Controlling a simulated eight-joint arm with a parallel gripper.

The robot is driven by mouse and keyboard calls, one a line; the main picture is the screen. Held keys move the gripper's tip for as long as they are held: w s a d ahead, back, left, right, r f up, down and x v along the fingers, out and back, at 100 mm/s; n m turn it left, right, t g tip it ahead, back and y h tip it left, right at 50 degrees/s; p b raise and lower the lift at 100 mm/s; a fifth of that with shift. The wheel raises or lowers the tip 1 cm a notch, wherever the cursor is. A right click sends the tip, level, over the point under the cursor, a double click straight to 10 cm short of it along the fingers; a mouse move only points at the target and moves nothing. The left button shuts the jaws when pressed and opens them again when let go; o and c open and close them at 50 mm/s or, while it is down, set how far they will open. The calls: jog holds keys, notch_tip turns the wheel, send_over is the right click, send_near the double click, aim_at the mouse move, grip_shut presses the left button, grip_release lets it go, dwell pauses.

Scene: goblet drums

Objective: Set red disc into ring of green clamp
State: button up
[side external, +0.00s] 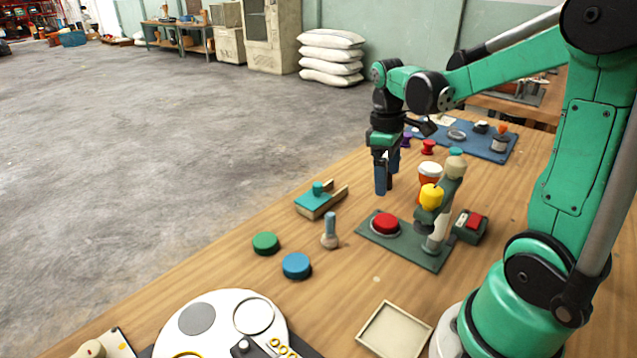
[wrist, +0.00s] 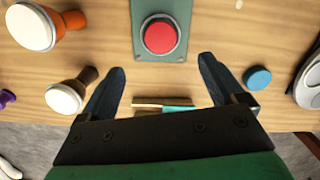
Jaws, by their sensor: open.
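The red disc (side external: 385,222) lies on the green base plate (side external: 420,256) of the clamp. It appears to sit inside the clamp's pale ring, looking flat. In the wrist view the red disc (wrist: 160,37) is at top centre with a thin light rim around it. The clamp's upright carries a yellow knob (side external: 431,196) to the right of the disc. My gripper (side external: 386,184) is open and empty, above the table and higher than the disc. In the wrist view its fingers (wrist: 161,64) are spread, with the disc beyond their tips. Nothing is between them at tip height.
A wooden block with a teal part (side external: 318,201) lies left of the plate. Green (side external: 265,243) and blue (side external: 297,266) discs and a small peg (side external: 330,232) are nearby. A goblet drum (side external: 429,172) stands behind the clamp. An empty tray (side external: 394,330) is in front.

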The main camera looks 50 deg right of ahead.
jog(key=w+a+r+m+t, duration=0.1)
jog(key=a+r+m+t, duration=0.1)
jog(key=a+t, duration=0.6)
jog(key=a+r, duration=0.1)
jog(key=a, duration=0.6)
jog(key=shift+t, duration=0.3)
jog(key=shift+d+r, duration=0.1)
